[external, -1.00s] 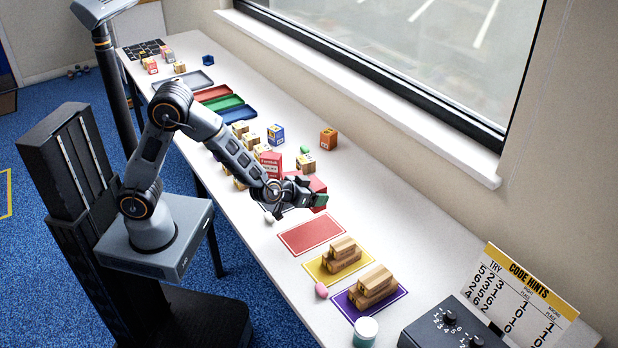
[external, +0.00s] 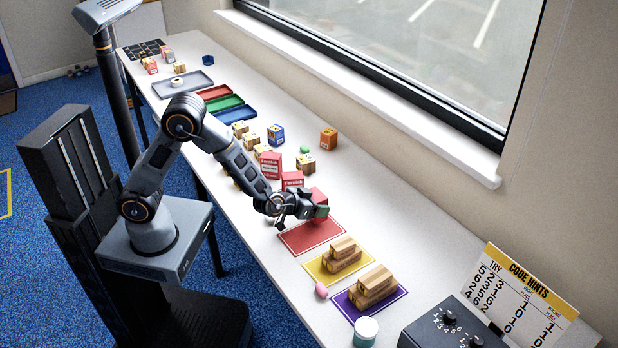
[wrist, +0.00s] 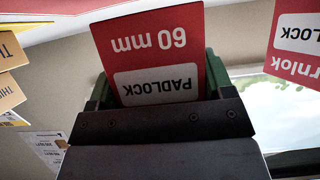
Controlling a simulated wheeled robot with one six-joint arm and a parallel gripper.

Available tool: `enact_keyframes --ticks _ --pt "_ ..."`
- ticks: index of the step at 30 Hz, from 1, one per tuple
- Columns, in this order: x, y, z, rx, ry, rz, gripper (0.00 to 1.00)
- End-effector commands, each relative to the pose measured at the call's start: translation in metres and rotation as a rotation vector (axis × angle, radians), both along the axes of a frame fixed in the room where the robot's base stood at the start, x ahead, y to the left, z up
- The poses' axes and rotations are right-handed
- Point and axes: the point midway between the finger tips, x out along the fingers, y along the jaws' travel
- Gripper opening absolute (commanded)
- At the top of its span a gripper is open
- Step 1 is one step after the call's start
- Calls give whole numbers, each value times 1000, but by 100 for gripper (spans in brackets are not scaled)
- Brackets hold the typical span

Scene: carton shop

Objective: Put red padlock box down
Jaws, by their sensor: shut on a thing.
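The red padlock box (wrist: 150,50) fills the top middle of the wrist view, with "PADLOCK" and "60 mm" reading upside down. My gripper (wrist: 155,92) is shut on it, with a green-lined jaw at each side. In the external view my gripper (external: 312,208) is at the far edge of the red mat (external: 306,238), with the held box partly hidden behind it. I cannot tell whether the box touches the table or hangs just above it. The visible part of the red mat is bare.
Another red box (external: 292,180) stands just behind my gripper, and a taller red box (external: 270,164) stands farther back. Brown cartons lie on the yellow mat (external: 312,270) and purple mat (external: 344,305). A pink egg-shaped thing (external: 321,290) lies near the front edge.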

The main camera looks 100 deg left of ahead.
Motion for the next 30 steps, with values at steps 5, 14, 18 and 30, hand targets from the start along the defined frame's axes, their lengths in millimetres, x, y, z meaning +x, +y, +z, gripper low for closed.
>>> enact_keyframes --ticks 5,14,18,30 --pt "0 0 -1 1 -1 0 43" --pt "0 0 -2 0 0 0 100" --pt "0 0 -2 0 0 0 100" --pt "-20 -22 26 0 -1 -4 100"
